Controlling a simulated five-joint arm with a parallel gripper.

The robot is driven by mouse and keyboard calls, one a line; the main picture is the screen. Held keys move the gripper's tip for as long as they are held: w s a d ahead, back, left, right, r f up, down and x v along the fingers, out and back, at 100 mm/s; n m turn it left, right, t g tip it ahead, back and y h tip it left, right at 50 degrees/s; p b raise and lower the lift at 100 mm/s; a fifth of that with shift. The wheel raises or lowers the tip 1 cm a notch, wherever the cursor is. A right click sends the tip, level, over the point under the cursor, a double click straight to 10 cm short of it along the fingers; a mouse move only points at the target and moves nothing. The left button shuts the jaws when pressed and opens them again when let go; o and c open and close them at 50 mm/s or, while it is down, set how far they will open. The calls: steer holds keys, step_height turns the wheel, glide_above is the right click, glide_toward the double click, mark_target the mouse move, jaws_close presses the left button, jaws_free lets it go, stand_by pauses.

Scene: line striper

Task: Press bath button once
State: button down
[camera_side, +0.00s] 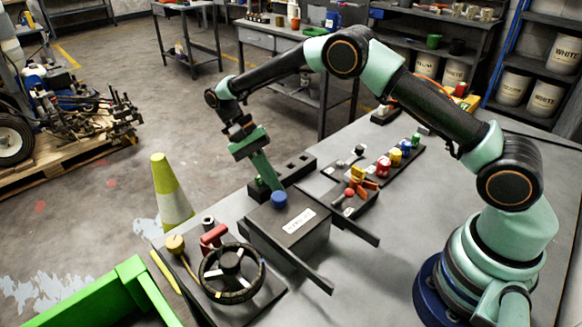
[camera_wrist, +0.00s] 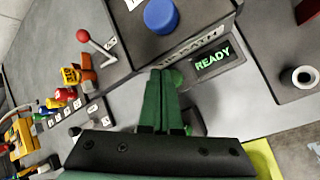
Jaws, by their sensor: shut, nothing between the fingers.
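My gripper (camera_side: 274,187) is shut and empty, pointing down just behind the dark box with a blue round knob (camera_side: 279,199) on top. In the wrist view its green fingertips (camera_wrist: 165,73) are at the edge of a panel with a lit READY display (camera_wrist: 212,62). A green round button (camera_wrist: 178,77) shows beside the fingertips, partly hidden by them. I cannot tell whether they touch it. The blue knob also shows in the wrist view (camera_wrist: 161,15), apart from the fingers.
A red-knobbed lever (camera_wrist: 84,36) and several coloured knobs stand on a panel beside the box. A steering wheel (camera_side: 232,272) and a red handle (camera_side: 213,237) are at the table's front left. Two dark rails (camera_side: 300,272) extend from the box. Bare table lies to the right.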

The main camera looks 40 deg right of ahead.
steer(key=shift+f, duration=0.15)
steer(key=shift+a+f, duration=0.1)
steer(key=shift+f, duration=0.2)
steer(key=shift+f, duration=0.45)
stand_by(0.6)
steer(key=shift+r, duration=0.9)
steer(key=shift+r, duration=0.1)
steer(key=shift+r, duration=2.4)
